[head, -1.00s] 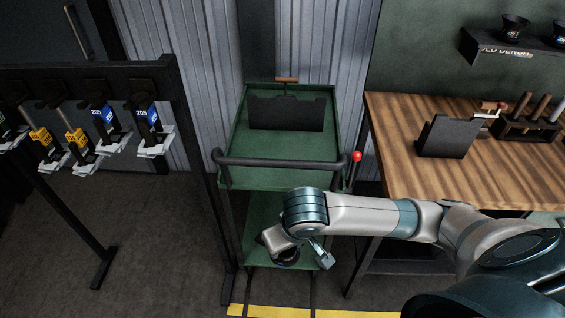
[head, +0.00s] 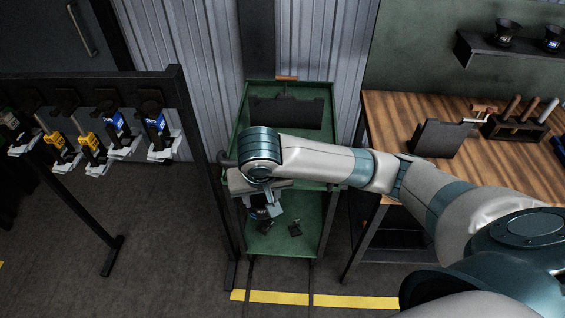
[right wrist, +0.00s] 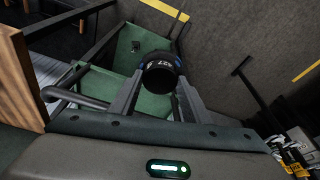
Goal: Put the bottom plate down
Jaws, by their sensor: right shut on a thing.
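My right gripper (head: 264,208) hangs over the front of the green trolley (head: 318,240), above its lower shelf. In the right wrist view my right gripper (right wrist: 158,95) is shut on a dark round piece (right wrist: 160,70) with blue at its sides and a pale marking. I take this held piece for the bottom plate, but its underside is hidden. In the head view it shows only in part, below the gripper. I cannot tell whether it touches the shelf. My left gripper is not in view.
A small dark object (head: 295,228) lies on the lower shelf. A black holder (head: 285,112) stands on the trolley's top. A rack (head: 150,76) with labelled tools stands left; a wooden bench (head: 400,125) stands right.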

